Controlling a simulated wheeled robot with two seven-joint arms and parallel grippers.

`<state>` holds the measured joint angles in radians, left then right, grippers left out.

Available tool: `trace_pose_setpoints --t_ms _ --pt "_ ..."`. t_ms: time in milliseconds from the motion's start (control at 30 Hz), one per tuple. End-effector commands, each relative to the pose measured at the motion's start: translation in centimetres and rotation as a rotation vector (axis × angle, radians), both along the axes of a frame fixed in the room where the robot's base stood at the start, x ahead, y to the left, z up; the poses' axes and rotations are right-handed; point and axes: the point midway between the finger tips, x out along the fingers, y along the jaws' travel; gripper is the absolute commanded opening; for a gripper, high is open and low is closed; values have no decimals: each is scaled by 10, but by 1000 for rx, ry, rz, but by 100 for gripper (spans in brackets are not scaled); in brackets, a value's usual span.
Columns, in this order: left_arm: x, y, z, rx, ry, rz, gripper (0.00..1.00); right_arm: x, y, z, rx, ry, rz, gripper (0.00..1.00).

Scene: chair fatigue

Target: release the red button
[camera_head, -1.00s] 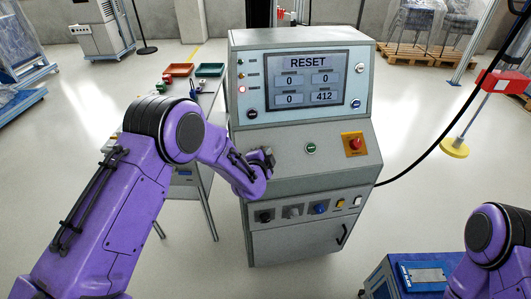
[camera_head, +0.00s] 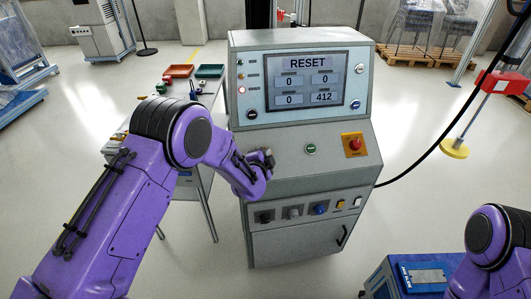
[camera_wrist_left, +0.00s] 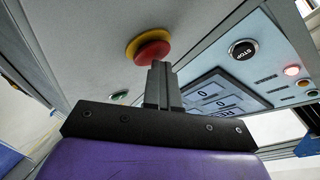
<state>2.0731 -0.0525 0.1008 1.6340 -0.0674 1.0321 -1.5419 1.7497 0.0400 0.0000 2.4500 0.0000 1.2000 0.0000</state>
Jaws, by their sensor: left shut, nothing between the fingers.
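The red button (camera_head: 355,142) is a round mushroom head on a yellow plate, on the right of the grey console's sloping panel. In the left wrist view the red button (camera_wrist_left: 153,52) sits on a round yellow collar, just beyond my fingertips. My left gripper (camera_head: 268,157) is over the left part of the panel, to the left of the button and apart from it in the head view. Its fingers (camera_wrist_left: 161,72) are shut and empty, and overlap the button's lower edge in the wrist picture. My right gripper is out of view.
The console (camera_head: 305,195) has a RESET screen (camera_head: 307,80), a green button (camera_head: 311,149) and a row of lower knobs. A side table (camera_head: 195,105) with trays stands at left. A blue box (camera_head: 400,275) is at lower right.

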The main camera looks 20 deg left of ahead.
Motion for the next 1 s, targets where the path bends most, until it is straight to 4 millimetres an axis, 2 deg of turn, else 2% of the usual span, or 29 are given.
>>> trace_pose_setpoints --t_ms 100,400,1000 --pt "-8 -3 16 1 6 -1 0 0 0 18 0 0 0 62" --pt "-24 -13 46 2 2 -1 0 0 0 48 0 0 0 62" --pt "-28 -14 48 0 1 0 0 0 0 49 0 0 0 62"
